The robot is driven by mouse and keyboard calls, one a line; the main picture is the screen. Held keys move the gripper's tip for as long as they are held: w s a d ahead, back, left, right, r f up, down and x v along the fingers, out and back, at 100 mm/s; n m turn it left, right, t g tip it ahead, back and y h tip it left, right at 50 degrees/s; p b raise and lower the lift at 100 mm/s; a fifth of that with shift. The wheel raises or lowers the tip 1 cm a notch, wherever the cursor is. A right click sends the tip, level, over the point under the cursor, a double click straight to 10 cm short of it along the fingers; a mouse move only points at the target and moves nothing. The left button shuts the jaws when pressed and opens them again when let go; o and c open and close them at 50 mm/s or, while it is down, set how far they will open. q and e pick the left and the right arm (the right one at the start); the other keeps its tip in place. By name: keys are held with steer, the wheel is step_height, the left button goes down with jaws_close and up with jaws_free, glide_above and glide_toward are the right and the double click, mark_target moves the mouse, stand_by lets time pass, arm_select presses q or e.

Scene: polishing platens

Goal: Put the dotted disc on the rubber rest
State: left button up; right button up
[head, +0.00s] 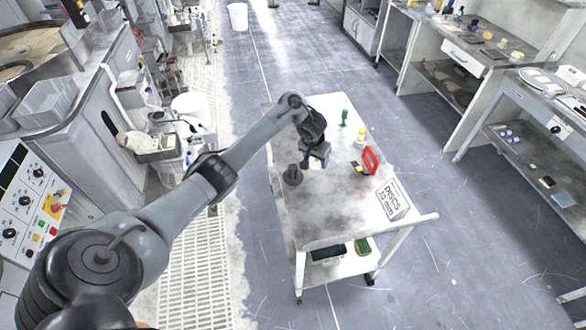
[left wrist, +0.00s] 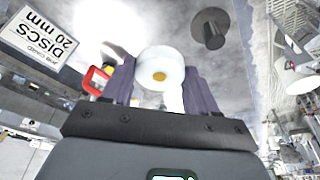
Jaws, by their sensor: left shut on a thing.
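My left gripper (head: 316,163) is over the cart top, shut on the dotted disc. In the left wrist view the dotted disc (left wrist: 160,68) is white and round with a yellow dot at its middle, between the two dark fingers of the gripper (left wrist: 158,88). The rubber rest (head: 293,175) is a dark round piece on the cart top, just left of and nearer than the gripper. It also shows in the left wrist view (left wrist: 210,30), apart from the disc. My right gripper is not in view.
The cart top (head: 335,208) also bears a red-handled tool (head: 370,160), a yellow-and-white bottle (head: 360,138), a green item (head: 344,117) and a "DISCS 20 mm" sign (head: 393,200). The cart's near middle is clear. Benches stand at the right.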

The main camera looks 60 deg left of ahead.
arm_select(q)
steer(key=s+a+f+b, duration=0.1)
steer(key=a+f+b, duration=0.3)
steer(key=a+b, duration=0.1)
steer(key=b, duration=0.2)
glide_above(294, 166)
steer(key=f, duration=0.1)
steer(key=s+f, duration=0.1)
steer(key=f, duration=0.1)
steer(key=shift+d+f, duration=0.1)
steer(key=shift+d, duration=0.05)
steer(key=shift+f+b, duration=0.65)
steer(key=shift+f, duration=1.45)
steer(key=shift+r, duration=0.1)
steer(key=o, duration=1.1)
steer(key=shift+f, duration=0.2)
steer(key=shift+r, duration=0.15)
